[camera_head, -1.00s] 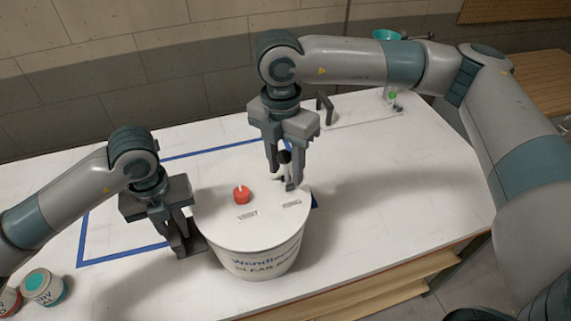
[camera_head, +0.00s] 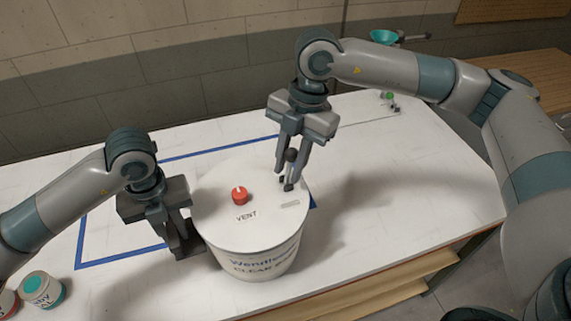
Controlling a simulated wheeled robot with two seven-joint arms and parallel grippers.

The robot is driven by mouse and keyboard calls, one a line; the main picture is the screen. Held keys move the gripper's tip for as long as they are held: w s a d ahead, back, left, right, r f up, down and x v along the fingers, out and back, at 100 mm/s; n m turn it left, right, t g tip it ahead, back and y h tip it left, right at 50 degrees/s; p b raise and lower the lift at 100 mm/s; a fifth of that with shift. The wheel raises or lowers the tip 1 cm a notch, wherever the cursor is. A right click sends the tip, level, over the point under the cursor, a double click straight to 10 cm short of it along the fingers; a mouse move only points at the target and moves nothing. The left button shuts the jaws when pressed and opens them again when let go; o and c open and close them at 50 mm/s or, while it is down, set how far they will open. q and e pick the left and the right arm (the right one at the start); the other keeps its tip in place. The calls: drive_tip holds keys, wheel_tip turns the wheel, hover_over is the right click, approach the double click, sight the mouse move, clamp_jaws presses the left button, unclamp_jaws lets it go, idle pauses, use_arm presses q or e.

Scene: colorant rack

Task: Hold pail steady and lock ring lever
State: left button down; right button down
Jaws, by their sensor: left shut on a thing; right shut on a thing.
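The white pail (camera_head: 252,262) stands upright on the table, with printed text on its front. Its pale lid carries a red vent knob (camera_head: 239,196) and a "VENT" label. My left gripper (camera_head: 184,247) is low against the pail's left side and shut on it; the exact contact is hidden. The small dark ring lever (camera_head: 290,158) is at the lid's right rear edge. My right gripper (camera_head: 289,176) points down from above and is shut on the lever, its fingers partly hiding it.
Blue tape (camera_head: 120,256) outlines an area on the white table (camera_head: 390,190) around the pail. Two small paint cans, one teal-topped (camera_head: 42,289), are at the lower left. A teal funnel (camera_head: 385,37) is at the back. The table right of the pail is clear.

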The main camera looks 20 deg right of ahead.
drive_tip(key=shift+d+f+y, duration=0.25)
drive_tip(key=shift+d+y, duration=0.4)
drive_tip(key=shift+y, duration=0.6)
drive_tip(key=shift+d+f+y, duration=0.2)
drive_tip(key=shift+d+y, duration=0.4)
drive_tip(key=shift+y, duration=0.65)
use_arm(q)
drive_tip(key=shift+a, duration=0.1)
use_arm(e)
drive_tip(key=c, duration=1.6)
unclamp_jaws()
drive_tip(key=shift+r, duration=0.1)
drive_tip(key=v, duration=1.2)
drive_tip(key=shift+w, duration=0.15)
use_arm(q)
drive_tip(key=c, duration=1.5)
unclamp_jaws()
use_arm(e)
drive_tip(key=shift+d, duration=0.1)
